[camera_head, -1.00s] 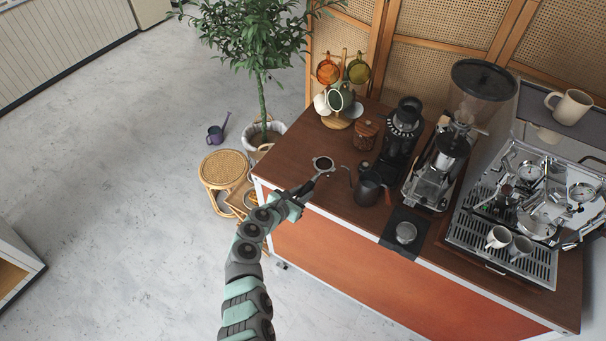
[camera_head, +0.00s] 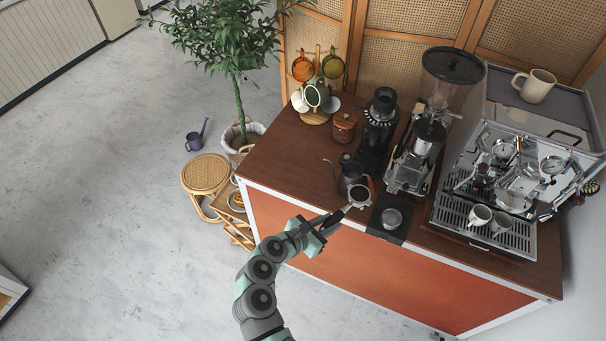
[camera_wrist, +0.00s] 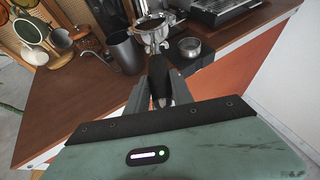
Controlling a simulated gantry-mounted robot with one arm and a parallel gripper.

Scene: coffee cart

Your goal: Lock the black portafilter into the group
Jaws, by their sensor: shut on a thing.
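My gripper (camera_head: 325,222) is shut on the handle of the black portafilter (camera_head: 350,206). The basket end points away from my gripper, towards the counter, in front of the dark kettle. In the wrist view the black handle (camera_wrist: 158,82) lies between my fingers, and the metal basket ring (camera_wrist: 150,27) shows above it. The espresso machine (camera_head: 520,175) stands at the right end of the counter, with its group area among the chrome parts and gauges. The portafilter is well to the left of it. The group's underside is hidden.
A dark kettle (camera_head: 349,175) stands just behind the portafilter. A black mat (camera_head: 378,224) with a metal tamper or cup (camera_head: 391,218) lies to its right. Two cups (camera_head: 480,216) stand on the machine's drip tray. Grinders (camera_head: 418,160) stand behind.

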